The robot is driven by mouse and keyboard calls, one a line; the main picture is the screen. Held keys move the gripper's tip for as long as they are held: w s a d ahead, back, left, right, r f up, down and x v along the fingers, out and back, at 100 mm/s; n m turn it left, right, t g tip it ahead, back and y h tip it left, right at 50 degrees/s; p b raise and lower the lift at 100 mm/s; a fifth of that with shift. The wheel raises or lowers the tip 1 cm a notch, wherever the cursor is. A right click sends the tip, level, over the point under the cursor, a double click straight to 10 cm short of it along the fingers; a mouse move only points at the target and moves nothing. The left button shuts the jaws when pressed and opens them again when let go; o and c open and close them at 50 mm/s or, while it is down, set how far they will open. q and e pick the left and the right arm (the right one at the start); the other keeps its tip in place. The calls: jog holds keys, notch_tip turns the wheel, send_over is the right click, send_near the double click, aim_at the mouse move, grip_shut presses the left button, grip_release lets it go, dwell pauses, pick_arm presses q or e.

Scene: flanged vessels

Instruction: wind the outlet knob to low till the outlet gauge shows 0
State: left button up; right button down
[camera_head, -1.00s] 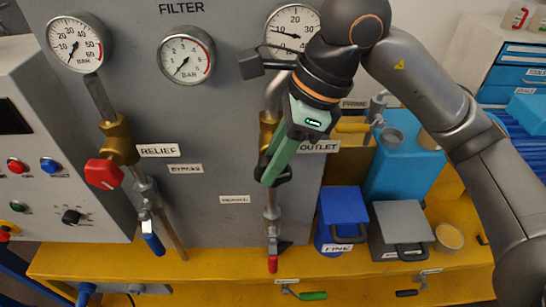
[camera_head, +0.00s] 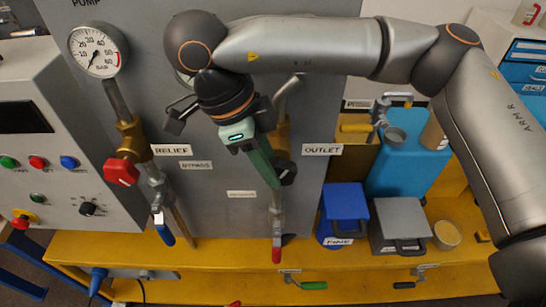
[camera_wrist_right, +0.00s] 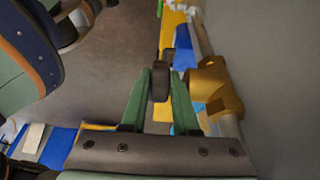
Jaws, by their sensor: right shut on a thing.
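The outlet knob (camera_wrist_right: 160,84) is small and dark. It sits beside a brass valve body (camera_wrist_right: 214,88) on a vertical pipe, left of the OUTLET label (camera_head: 322,149). My right gripper (camera_head: 280,174) is shut on the knob; the wrist view shows one green finger on each side of it (camera_wrist_right: 163,82). In the head view the gripper slants down to the right and covers much of the valve. The outlet gauge is hidden behind my right arm, so its reading cannot be seen. My left gripper is not in view.
The red relief knob (camera_head: 121,171) and a gauge (camera_head: 97,51) are on the left. A control box (camera_head: 60,150) stands farther left. Blue (camera_head: 343,203) and grey (camera_head: 398,222) lidded containers stand on the yellow bench (camera_head: 210,255) at right.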

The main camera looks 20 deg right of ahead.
jog(key=h, duration=0.3)
jog(key=shift+w+a+f+g, duration=0.15)
jog(key=shift+a+g, duration=0.1)
jog(key=shift+g, duration=0.15)
jog(key=shift+f+g+h, duration=0.25)
jog(key=shift+g+h, duration=0.15)
jog(key=shift+h, duration=0.8)
jog(key=c, duration=0.9)
grip_release()
jog(key=shift+f, duration=0.1)
jog(key=shift+c, duration=0.2)
jog(key=shift+a, duration=0.1)
